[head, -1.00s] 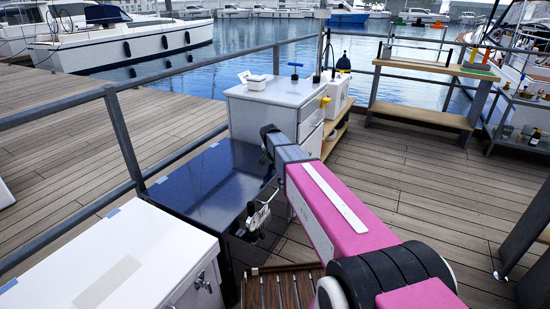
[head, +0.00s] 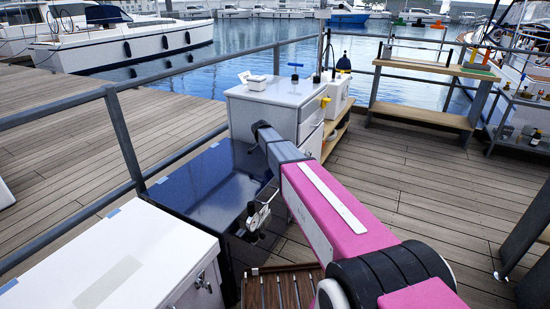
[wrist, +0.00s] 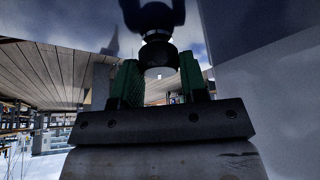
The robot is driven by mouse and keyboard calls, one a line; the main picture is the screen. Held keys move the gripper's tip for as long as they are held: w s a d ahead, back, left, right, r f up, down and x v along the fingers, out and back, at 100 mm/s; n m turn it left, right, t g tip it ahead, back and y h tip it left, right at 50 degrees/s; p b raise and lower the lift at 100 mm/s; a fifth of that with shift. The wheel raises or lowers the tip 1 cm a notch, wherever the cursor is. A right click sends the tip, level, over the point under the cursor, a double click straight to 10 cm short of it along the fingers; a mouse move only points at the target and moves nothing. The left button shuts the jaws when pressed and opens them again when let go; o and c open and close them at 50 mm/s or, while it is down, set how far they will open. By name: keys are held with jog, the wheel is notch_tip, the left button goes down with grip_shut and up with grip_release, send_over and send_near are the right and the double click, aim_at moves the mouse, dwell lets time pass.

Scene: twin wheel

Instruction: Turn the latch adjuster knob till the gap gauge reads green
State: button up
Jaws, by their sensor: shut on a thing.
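In the wrist view, my gripper (wrist: 159,66) has its two green-padded fingers on either side of a dark round knob (wrist: 157,48). The jaws are shut on this knob, and a dark fork-like shape stands above it. In the head view, a small metal latch (head: 258,217) sits on the front of the glossy navy chest (head: 205,190), with a pale round part that may be the gauge. Its reading is too small to tell. My gripper cannot be made out in the head view, where my pink and grey arm covers part of the chest area.
A white chest (head: 110,260) with its own latch (head: 203,282) stands at the front left. A grey-white cabinet (head: 265,110) is behind the navy chest. A slatted wooden piece (head: 280,288) lies low in front. A rail runs along the left; decking at right is open.

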jog(key=shift+w+r+m+g, duration=0.1)
jog(key=shift+m+g, duration=0.8)
jog(key=shift+m, duration=1.2)
jog(key=o, duration=0.9)
jog(key=v, duration=1)
jog(key=shift+a+r, duration=0.15)
jog(key=shift+r, duration=0.2)
